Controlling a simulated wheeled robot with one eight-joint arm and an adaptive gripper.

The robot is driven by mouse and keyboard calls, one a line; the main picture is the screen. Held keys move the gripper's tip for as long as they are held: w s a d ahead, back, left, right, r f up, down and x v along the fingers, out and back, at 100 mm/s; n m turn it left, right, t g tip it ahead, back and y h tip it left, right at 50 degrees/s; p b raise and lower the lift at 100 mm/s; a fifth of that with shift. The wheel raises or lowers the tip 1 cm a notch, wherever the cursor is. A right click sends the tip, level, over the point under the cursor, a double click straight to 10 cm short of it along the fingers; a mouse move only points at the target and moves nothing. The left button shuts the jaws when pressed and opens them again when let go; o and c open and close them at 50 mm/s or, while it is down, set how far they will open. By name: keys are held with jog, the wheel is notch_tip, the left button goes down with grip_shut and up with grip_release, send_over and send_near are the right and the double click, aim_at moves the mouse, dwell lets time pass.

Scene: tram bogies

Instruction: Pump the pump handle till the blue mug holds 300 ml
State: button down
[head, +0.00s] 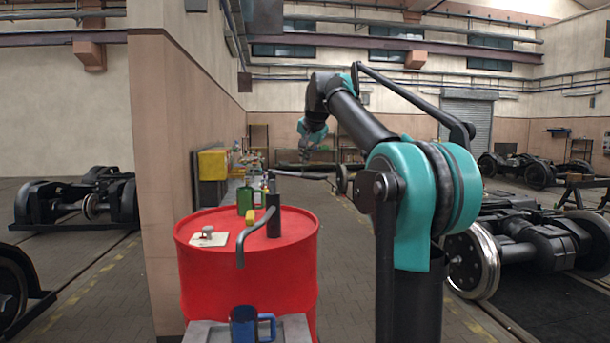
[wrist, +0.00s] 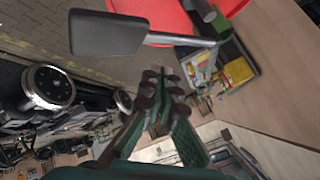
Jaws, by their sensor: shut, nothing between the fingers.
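The blue mug (head: 243,325) stands on a grey surface in front of the drum, below the pump's spout (head: 258,232); its water level cannot be seen. The dark pump body (head: 273,215) rises from the drum top. Its pump handle (head: 300,175) reaches right, roughly level. In the wrist view the handle's flat dark grip (wrist: 105,34) lies across the upper left. My gripper (wrist: 165,80) is shut and empty, apart from the handle in the picture. In the head view my gripper (head: 305,153) hangs just above the handle, small and hard to make out.
A wall corner (head: 185,120) stands close behind left. Wheel sets (head: 480,262) stand at right.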

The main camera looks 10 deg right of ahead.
jog(key=shift+r, duration=1.6)
